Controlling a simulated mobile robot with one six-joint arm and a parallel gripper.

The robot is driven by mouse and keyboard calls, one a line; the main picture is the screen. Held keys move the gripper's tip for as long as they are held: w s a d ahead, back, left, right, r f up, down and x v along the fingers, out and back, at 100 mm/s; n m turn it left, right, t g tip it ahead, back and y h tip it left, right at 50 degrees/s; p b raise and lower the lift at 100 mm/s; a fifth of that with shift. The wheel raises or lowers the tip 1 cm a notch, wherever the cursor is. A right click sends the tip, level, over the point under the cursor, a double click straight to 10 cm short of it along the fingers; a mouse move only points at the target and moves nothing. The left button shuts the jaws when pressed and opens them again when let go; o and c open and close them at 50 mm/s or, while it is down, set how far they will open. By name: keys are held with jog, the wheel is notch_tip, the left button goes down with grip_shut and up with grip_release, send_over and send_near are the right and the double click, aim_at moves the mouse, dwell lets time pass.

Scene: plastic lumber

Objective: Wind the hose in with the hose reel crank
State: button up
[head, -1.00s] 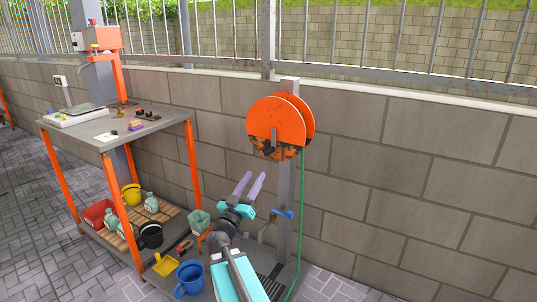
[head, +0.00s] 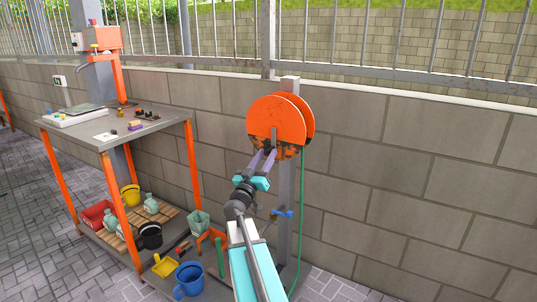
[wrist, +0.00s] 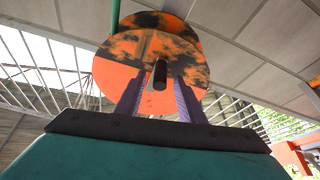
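The hose reel (head: 275,115) is a pair of orange discs with dark worn patches, mounted on a grey post (head: 288,190). A green hose (head: 322,195) hangs from its right side. A grey crank arm (head: 274,135) shows on the front disc. In the wrist view the dark crank handle (wrist: 160,74) points toward the camera in front of the reel (wrist: 140,50). My gripper (head: 265,154) is at the lower front of the reel. In the wrist view its purple fingers (wrist: 161,82) are apart, one on each side of the handle, with gaps visible. Finger depth along the handle is unclear.
A blue tap-like fitting (head: 282,213) sits on the post below the reel. An orange-legged workbench (head: 105,142) stands to the left, with buckets and bottles on its lower shelf. A block wall (head: 420,170) runs close behind the reel. The right side is clear.

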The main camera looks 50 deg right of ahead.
jog(key=shift+x, duration=1.25)
jog(key=shift+c, duration=0.2)
grip_shut()
